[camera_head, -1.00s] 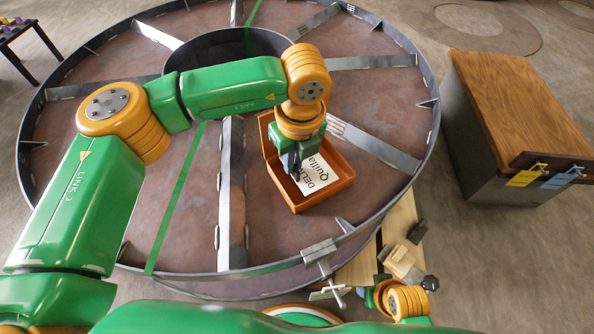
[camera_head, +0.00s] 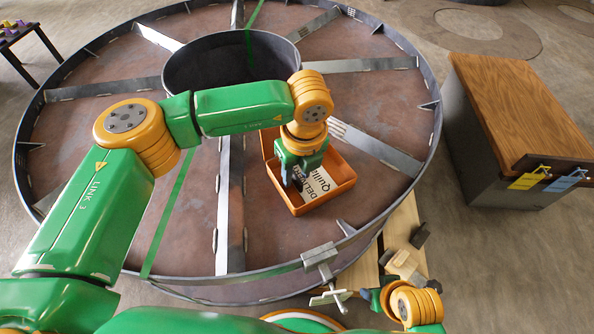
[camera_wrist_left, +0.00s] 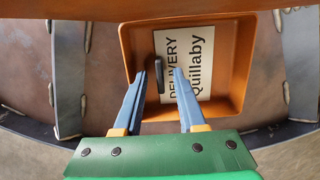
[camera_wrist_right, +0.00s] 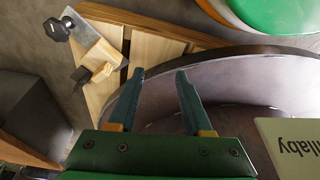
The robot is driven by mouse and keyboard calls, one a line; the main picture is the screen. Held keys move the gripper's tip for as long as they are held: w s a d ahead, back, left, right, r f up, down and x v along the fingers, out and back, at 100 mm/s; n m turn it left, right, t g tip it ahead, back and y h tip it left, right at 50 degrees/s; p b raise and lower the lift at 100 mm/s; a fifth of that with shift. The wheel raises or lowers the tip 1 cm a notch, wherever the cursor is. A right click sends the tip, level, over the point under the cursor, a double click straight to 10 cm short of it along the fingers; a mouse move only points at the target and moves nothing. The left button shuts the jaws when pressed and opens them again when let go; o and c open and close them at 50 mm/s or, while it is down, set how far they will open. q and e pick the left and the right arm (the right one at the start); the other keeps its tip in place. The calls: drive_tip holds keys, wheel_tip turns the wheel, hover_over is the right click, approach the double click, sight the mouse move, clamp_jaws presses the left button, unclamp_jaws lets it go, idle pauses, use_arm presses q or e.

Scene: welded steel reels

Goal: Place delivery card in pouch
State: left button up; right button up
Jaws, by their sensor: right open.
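My left gripper (camera_head: 297,184) is over the pouch and hides part of the card. My right gripper (camera_wrist_right: 160,74) is open and empty beside the reel's rim, near the wooden pallet.
The steel reel (camera_head: 437,120) has a raised rim, spokes and a central hub (camera_head: 225,70). A clamp (camera_head: 320,258) sits on the near rim. A wood-topped cabinet (camera_head: 515,95) stands right. A pale lettered panel (camera_wrist_right: 290,140) shows in the right wrist view.

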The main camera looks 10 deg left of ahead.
use_arm(q)
wheel_tip(320, 180, up, 12)
drive_tip(key=s+d+p, duration=0.1)
drive_tip(key=p, duration=0.2)
drive_tip(key=shift+s, duration=0.25)
use_arm(e)
wheel_tip(320, 180, down, 7)
drive_tip(key=s, duration=0.2)
drive_tip(key=shift+d+g, duration=0.25)
drive_tip(key=shift+g, duration=0.05)
